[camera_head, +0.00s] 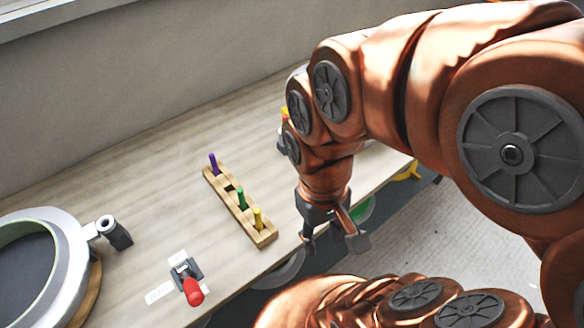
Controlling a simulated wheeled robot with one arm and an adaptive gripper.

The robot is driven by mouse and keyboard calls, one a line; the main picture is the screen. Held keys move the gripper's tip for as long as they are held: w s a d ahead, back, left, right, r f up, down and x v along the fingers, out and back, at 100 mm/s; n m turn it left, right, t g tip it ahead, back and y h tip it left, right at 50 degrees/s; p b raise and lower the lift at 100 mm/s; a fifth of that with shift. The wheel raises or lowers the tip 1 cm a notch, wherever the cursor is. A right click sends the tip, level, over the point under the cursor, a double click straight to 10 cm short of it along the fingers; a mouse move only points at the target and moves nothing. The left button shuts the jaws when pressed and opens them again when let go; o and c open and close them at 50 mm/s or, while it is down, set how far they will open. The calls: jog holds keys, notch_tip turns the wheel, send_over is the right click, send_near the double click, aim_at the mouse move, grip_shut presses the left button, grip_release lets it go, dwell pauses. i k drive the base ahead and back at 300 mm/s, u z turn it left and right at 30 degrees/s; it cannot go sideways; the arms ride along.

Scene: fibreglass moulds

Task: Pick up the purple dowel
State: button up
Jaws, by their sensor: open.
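The purple dowel (213,163) stands upright in the far left end of a wooden block (266,236) on the bench. A green dowel (241,198) and a yellow dowel (258,218) stand in the same block, nearer the front edge. An empty square hole shows between the purple and green dowels. My gripper (335,243) is open and empty, pointing down to the right of the block near the bench's front edge. It is apart from the purple dowel, and nothing hides that dowel.
A toggle clamp with a red handle (193,291) sits at the front of the bench (160,215). A large round mould (78,250) stands at the left. Red and yellow items (284,115) are partly hidden behind my arm. The bench behind the block is clear.

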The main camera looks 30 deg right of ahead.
aim_at(214, 165)
jog(key=z, duration=0.7)
jog(key=k, duration=1.05)
jog(key=u, duration=1.7)
